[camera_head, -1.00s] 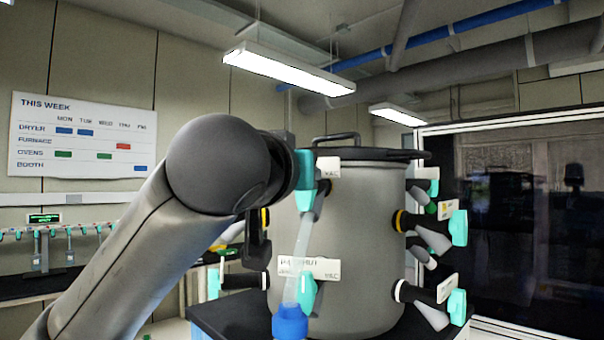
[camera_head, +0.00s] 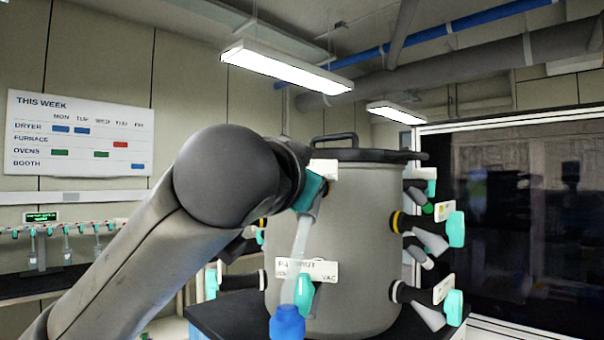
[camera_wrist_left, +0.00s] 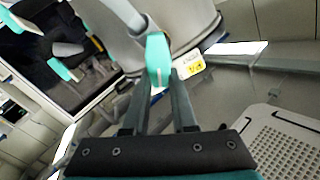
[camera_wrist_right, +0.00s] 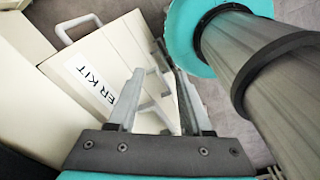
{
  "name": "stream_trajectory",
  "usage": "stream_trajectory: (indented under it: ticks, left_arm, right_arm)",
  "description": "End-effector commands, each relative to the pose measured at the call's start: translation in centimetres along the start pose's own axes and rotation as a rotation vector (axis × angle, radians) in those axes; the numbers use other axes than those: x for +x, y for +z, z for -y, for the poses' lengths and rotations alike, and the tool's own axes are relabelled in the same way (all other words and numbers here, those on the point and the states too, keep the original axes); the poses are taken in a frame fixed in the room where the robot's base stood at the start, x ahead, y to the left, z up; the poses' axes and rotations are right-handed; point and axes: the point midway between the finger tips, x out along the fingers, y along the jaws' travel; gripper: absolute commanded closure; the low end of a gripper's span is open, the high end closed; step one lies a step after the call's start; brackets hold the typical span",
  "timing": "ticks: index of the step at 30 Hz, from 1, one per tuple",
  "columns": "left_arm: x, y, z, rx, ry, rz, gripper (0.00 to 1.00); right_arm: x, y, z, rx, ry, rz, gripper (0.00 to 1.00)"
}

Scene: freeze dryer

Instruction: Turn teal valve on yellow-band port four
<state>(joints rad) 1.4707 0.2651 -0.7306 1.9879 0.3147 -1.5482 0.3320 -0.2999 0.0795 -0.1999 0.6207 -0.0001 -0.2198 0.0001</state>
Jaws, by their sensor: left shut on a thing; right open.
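A grey drum (camera_head: 358,235) carries several black side ports with teal valve handles. My left gripper (camera_wrist_left: 160,85) is shut on a teal valve handle (camera_wrist_left: 158,52) in the left wrist view. In the head view this handle (camera_head: 309,190) shows tilted at the drum's upper front, beside my left wrist; my arm hides the fingers and the port's band. A yellow-band port (camera_head: 402,222) with another teal handle (camera_head: 455,229) stands out on the drum's right side. My right gripper (camera_wrist_right: 158,90) is open and empty in the right wrist view.
A clear tube with a blue-capped end (camera_head: 287,322) hangs below the held valve, in front of a lower teal handle (camera_head: 304,293). A dark glass-fronted cabinet (camera_head: 525,230) stands at right. A cream kit case (camera_wrist_right: 85,70) lies beyond my right gripper.

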Motion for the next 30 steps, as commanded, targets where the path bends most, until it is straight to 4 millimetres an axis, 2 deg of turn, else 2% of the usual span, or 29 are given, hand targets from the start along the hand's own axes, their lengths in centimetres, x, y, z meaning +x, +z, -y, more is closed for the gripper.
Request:
stream_trajectory:
  ticks: [15,30]
  left_arm:
    - [0.0,0.1,-0.7,0.436,-0.002,-0.002,1.0]
    - [0.0,0.2,-1.0,0.598,-0.002,-0.004,1.0]
  right_arm:
    - [-0.9,-0.1,0.0,0.0,0.0,-0.001,0.5]
    - [-1.2,-0.1,0.0,0.0,0.0,0.0,0.5]
